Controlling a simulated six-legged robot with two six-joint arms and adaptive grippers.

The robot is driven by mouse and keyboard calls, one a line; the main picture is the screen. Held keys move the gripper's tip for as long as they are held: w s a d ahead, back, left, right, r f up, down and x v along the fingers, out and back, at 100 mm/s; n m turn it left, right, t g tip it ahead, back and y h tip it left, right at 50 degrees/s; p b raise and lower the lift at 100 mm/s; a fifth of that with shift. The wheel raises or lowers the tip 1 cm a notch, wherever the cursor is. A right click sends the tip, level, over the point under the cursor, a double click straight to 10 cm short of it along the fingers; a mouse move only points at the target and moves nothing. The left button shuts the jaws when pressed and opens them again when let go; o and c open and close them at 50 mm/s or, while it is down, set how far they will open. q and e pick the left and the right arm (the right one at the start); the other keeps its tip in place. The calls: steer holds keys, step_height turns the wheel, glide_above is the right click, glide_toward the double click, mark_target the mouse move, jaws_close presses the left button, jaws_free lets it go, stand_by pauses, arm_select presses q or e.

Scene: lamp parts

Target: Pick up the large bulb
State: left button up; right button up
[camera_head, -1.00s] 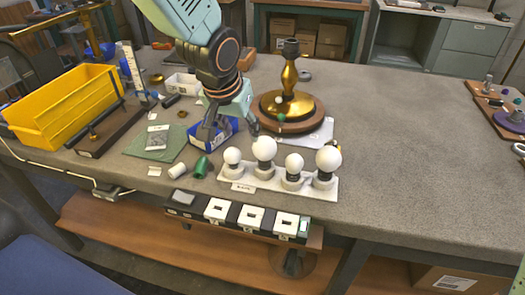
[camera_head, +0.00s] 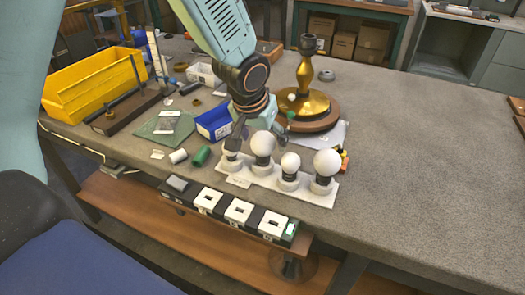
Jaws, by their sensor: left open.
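A white rack (camera_head: 310,192) holds a row of white bulbs upright near the table's front edge. Two bulbs are large: one second from the left (camera_head: 263,144) and one at the right end (camera_head: 327,162). A small bulb (camera_head: 290,161) stands between them. Another small bulb (camera_head: 231,159) at the left end is partly hidden by my gripper. My left gripper (camera_head: 252,129) is open, pointing down just behind the left half of the rack. Its fingers are close to the left large bulb; whether they touch it I cannot tell. My right gripper is out of view.
A brass lamp stand (camera_head: 306,80) on a round wooden base stands behind the rack. A blue bin (camera_head: 213,121), a green cylinder (camera_head: 201,156) and a yellow bin (camera_head: 95,85) lie to the left. The tabletop on the right is clear.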

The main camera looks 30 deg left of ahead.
arm_select(q)
steer(key=shift+w+f, duration=0.25)
steer(key=shift+f, duration=0.35)
steer(key=shift+w+d+f, duration=0.1)
steer(key=shift+d, duration=0.1)
steer(key=shift+a, duration=0.1)
steer(key=shift+a, duration=0.2)
steer(key=c, duration=0.3)
steer(key=shift+d, duration=0.25)
steer(key=c, duration=0.5)
steer(key=shift+a, duration=0.15)
steer(key=shift+c, duration=1.4)
